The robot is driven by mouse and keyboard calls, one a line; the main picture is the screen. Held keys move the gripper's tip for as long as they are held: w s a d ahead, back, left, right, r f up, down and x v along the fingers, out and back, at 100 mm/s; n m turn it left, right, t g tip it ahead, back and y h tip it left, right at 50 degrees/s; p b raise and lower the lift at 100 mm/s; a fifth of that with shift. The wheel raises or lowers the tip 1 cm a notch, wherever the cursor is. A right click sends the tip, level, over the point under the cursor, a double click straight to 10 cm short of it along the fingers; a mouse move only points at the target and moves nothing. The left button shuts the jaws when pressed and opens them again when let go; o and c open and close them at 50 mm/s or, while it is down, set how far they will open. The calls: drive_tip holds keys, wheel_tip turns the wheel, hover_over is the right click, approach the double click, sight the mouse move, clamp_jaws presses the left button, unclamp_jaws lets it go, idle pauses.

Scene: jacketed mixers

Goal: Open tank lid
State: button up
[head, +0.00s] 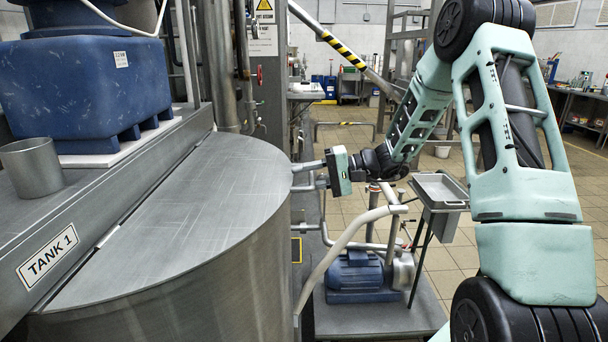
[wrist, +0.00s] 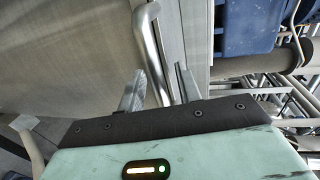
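The tank lid (head: 190,205) is a flat, half-round sheet of brushed metal lying level on top of Tank 1 (head: 240,300). My gripper (head: 297,177) is at the lid's right edge, with its fingers pointing at the tank. In the wrist view, a curved metal handle (wrist: 149,40) runs down between the two fingers of my gripper (wrist: 157,83). The fingers are apart, with a gap showing on both sides of the bar. The handle cannot be made out in the head view.
A blue container (head: 85,95) and a metal cup (head: 31,168) stand on the fixed deck left of the lid. Pipes (head: 220,65) rise behind it. A blue pump (head: 354,275) and a tray on a stand (head: 440,188) are below and beside my arm.

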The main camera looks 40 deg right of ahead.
drive_tip(key=shift+w+a, duration=0.15)
drive_tip(key=shift+a, duration=0.05)
